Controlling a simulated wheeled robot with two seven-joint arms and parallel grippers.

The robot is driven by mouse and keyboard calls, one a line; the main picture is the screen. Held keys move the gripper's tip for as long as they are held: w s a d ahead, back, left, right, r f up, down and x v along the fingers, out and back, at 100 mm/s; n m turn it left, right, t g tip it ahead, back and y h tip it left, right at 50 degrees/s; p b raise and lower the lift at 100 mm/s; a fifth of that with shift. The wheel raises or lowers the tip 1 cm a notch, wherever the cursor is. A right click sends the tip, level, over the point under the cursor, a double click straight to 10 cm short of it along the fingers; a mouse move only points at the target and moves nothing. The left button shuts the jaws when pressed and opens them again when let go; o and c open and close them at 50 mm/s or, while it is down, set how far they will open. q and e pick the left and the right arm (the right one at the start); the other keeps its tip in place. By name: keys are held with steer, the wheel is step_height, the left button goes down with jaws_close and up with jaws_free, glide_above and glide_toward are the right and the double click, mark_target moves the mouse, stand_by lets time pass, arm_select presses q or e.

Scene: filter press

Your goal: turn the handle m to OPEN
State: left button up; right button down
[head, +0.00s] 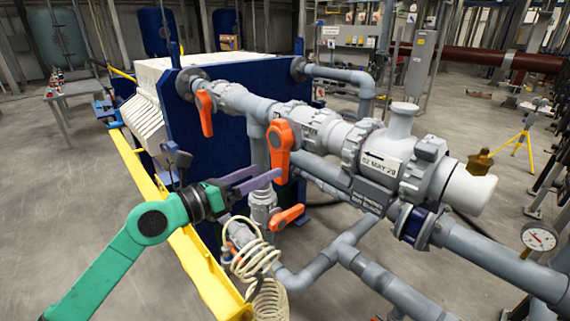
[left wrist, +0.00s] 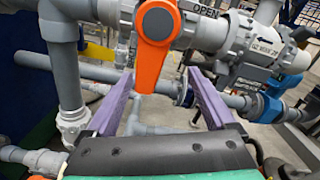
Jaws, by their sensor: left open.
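A large orange handle (head: 281,148) hangs down from the grey valve in the middle of the head view. In the left wrist view this orange handle (left wrist: 153,55) also points down, with its lower end between my finger lines. No letter m is legible. My left gripper (head: 264,176) is open, its purple fingers reaching toward the handle's lower end. In the left wrist view the gripper (left wrist: 161,76) has one finger on each side of the handle; contact cannot be told. My right gripper is not in view.
Another orange handle (head: 205,112) hangs to the left, and a third orange handle (head: 287,217) sits below. A coiled cream hose (head: 254,255) hangs under my gripper. A yellow rail (head: 190,245) runs past my left arm. Grey pipes (head: 480,252) fill the right.

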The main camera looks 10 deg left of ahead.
mark_target(276, 162)
arm_select(q)
steer(key=w+m, duration=0.1)
steer(key=m, duration=0.1)
steer(key=w+m+b, duration=0.1)
steer(key=shift+w+d+r+m, duration=0.1)
steer(key=shift+w+r+m, duration=0.1)
steer(key=shift+w+m, duration=0.15)
steer(key=x, duration=0.3)
steer(key=p+x, duration=0.1)
steer(key=shift+w+d+f, duration=0.1)
steer(key=shift+w+f, duration=0.1)
steer(key=shift+f, duration=0.1)
steer(key=shift+w+d, duration=0.25)
steer(key=shift+w+d+f, duration=0.1)
steer(key=shift+f, duration=0.05)
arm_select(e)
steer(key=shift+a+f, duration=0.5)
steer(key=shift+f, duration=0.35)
